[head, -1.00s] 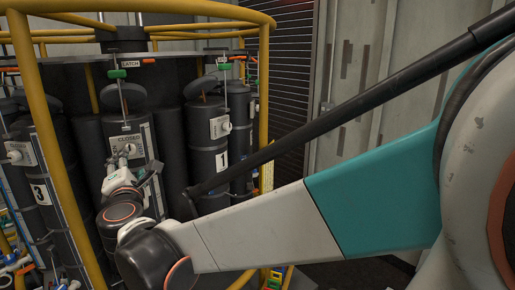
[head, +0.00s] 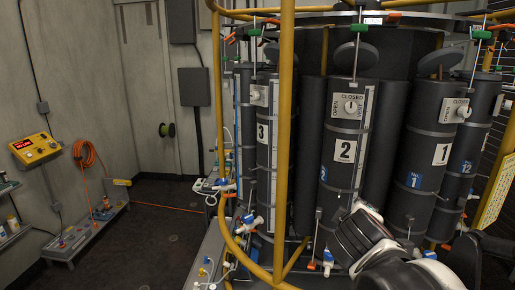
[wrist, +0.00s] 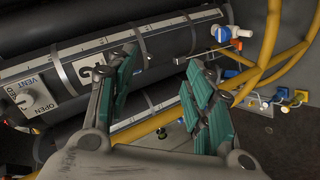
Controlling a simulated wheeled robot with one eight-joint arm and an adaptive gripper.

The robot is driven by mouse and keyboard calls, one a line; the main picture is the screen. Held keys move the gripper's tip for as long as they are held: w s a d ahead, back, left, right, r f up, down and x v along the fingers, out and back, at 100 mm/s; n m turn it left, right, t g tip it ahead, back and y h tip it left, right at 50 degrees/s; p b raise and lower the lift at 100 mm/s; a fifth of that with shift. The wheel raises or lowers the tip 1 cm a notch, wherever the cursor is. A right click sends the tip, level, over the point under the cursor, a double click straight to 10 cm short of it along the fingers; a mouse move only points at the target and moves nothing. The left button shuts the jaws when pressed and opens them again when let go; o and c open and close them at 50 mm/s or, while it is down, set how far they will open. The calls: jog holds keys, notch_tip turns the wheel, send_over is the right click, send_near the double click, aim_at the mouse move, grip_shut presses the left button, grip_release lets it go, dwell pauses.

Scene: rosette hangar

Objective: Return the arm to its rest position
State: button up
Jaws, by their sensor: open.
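My gripper (wrist: 162,92) is open and empty in the wrist view, its two teal-padded fingers spread apart. Beyond the fingers lie a dark cylinder (wrist: 75,75) with metal bands and a yellow rail (wrist: 155,125); no contact with either can be made out. In the head view my arm (head: 370,245) shows at the bottom right, in front of the lower part of the cylinders marked 2 (head: 344,178) and 1 (head: 425,185). The fingers cannot be made out there.
A yellow tubular frame (head: 284,120) surrounds the cylinders, with cylinder 3 (head: 265,185) at left. White valves with blue handles (wrist: 225,33) stick out near my gripper. Open floor (head: 165,215) lies at left, before a low tray (head: 85,240) and a yellow box (head: 35,148) on the wall.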

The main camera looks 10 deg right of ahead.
jog(key=s+a+f+m+g+y+b, duration=0.1)
jog(key=s+a+f+m+y+b, duration=0.2)
jog(key=f, duration=0.7)
jog(key=s+a+f+m+g+y+b, duration=0.2)
jog(key=s+a+f+m+y+b, duration=0.1)
jog(key=s+a+f+b, duration=0.5)
notch_tip(320, 180, down, 3)
jog(key=shift+a+m+y, duration=0.4)
jog(key=shift+a, duration=0.2)
